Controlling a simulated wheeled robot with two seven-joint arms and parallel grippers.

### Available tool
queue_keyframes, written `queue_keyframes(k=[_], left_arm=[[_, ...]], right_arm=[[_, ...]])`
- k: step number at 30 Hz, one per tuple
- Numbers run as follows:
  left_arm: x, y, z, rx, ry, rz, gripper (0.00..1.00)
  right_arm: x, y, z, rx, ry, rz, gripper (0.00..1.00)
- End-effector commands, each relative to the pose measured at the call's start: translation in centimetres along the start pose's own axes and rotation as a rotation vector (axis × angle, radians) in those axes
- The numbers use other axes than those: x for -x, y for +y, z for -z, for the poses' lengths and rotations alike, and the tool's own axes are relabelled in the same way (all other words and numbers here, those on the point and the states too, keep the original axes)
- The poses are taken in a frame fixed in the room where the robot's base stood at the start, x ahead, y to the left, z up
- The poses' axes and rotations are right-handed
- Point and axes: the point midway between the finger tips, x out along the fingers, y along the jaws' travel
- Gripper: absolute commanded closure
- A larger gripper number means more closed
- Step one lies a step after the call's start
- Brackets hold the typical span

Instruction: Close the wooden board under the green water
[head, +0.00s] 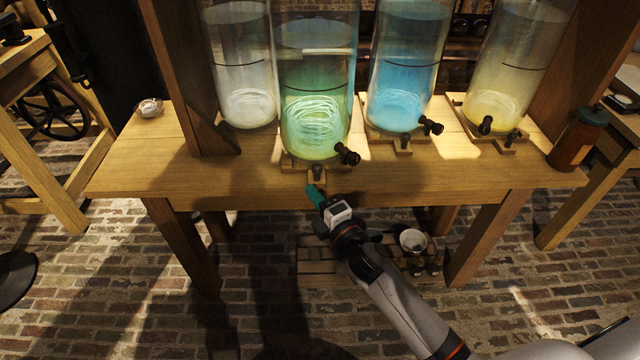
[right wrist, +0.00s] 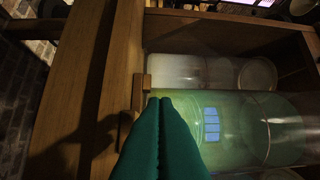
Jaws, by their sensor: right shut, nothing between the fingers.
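The glass jar of green water (head: 315,95) stands on the table, second from the left of the row. Its black tap (head: 347,154) points to the front right. The wooden board (head: 290,164) lies under this jar and shows at its front edge, with a small upright peg (head: 317,172). My right gripper (head: 314,193) has green fingers, shut and empty, just in front of the board at the table's front edge. In the right wrist view the fingertips (right wrist: 160,101) are beside a small wooden piece (right wrist: 138,93); I cannot tell if they touch. My left gripper is out of view.
A clear jar (head: 240,70) stands to the left, a blue jar (head: 402,70) and a yellow jar (head: 510,75) to the right. A brown jar with a green lid (head: 580,138) is at the table's right end. The table's front strip (head: 235,185) is mostly clear.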

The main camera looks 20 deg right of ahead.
Motion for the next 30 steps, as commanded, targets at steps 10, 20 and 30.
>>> queue_keyframes(k=[10, 20, 30], left_arm=[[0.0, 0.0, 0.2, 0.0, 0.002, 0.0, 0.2], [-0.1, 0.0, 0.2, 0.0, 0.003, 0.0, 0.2], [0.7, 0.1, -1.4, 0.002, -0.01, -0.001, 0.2]], right_arm=[[-2.1, 0.1, 2.6, 0.002, 0.002, -0.002, 1.0], [-2.2, 0.1, 2.7, 0.002, 0.002, -0.002, 1.0], [-5.6, 0.2, 4.7, 0.004, 0.004, 0.001, 1.0]])
